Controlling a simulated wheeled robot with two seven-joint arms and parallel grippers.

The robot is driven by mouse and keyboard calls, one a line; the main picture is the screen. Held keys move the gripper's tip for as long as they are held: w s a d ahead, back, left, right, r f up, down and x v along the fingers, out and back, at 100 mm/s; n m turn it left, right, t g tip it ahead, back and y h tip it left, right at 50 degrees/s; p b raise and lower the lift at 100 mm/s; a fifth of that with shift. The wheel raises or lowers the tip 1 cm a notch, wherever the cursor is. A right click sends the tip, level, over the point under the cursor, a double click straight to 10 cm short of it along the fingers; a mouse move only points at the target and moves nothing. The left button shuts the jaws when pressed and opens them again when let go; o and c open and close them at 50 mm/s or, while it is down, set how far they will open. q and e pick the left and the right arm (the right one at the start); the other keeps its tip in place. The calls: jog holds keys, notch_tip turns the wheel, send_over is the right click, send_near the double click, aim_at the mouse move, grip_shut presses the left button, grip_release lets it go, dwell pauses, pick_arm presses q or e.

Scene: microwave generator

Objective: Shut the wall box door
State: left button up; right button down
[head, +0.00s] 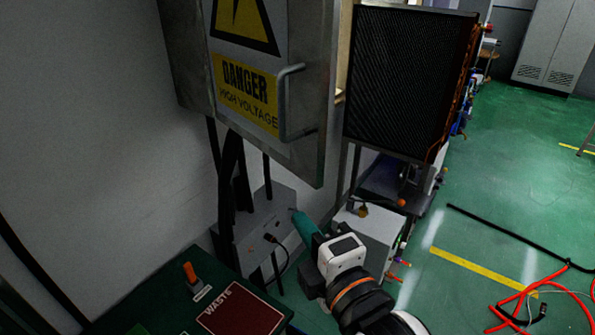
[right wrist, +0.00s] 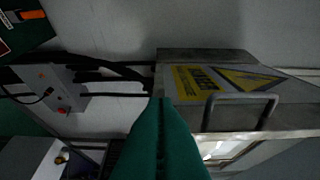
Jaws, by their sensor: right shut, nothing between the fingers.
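The wall box door (head: 302,150) is grey metal with a yellow "DANGER HIGH VOLTAGE" sign and a bar handle (head: 286,105). It hangs at the upper middle of the head view, on the wall box (head: 182,60). In the right wrist view the door (right wrist: 190,112) and its handle (right wrist: 240,97) lie right of the fingers. A pale gap shows past the door edge, so it looks ajar; how far is unclear. My right gripper (head: 297,215), with teal fingers, is shut and empty, below the door and apart from it. Its fingertips also show in the right wrist view (right wrist: 167,101). My left gripper is out of view.
A grey box with cables (head: 262,225) stands below the door. A dark green surface with a red "WASTE" panel (head: 240,315) is at the lower left. A black grille unit (head: 405,80) stands right of the door. Red hoses (head: 520,300) lie on the green floor.

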jog(key=w+a+p, duration=0.1)
jog(key=w+p, duration=0.3)
jog(key=w, duration=0.7)
jog(key=shift+w, duration=0.25)
jog(key=shift+a+r, duration=0.1)
jog(key=shift+w, duration=0.1)
